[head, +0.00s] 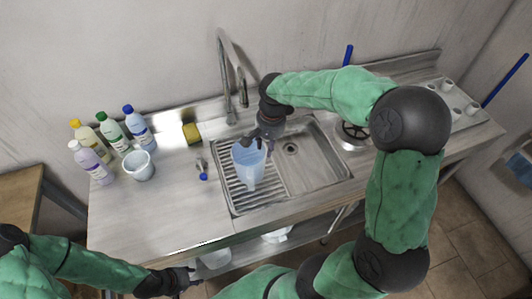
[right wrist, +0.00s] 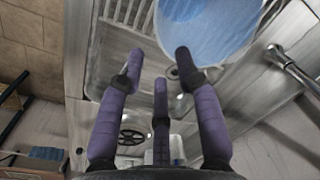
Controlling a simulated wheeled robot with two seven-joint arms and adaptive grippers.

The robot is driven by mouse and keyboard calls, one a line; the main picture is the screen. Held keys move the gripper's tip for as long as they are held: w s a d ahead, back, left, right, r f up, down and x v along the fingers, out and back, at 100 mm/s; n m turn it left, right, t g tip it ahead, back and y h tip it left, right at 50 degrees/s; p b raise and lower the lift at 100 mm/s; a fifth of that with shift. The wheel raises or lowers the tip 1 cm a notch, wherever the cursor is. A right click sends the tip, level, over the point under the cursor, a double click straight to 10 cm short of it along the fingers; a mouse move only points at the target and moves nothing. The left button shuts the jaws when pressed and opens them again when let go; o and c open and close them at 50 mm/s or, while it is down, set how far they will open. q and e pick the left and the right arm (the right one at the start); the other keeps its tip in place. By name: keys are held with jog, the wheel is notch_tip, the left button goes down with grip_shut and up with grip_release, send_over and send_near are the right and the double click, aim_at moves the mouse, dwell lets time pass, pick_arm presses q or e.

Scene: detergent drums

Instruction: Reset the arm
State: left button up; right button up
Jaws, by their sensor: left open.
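My right arm reaches across the counter. Its gripper (head: 260,140) is just beside the rim of a translucent blue pitcher (head: 248,168) on the ribbed drainboard. In the right wrist view its fingers (right wrist: 158,62) are spread with nothing between them. The pitcher (right wrist: 208,25) shows beyond the fingertips there; whether one finger touches it I cannot tell. My left gripper (head: 188,279) is open and empty, low in front of the counter's front edge.
Several bottles (head: 110,135) and a white bucket (head: 138,165) stand at the counter's left. The faucet (head: 225,75) rises behind. White cups (head: 447,86) stand at the right.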

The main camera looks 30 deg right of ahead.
jog(key=shift+r, duration=0.7)
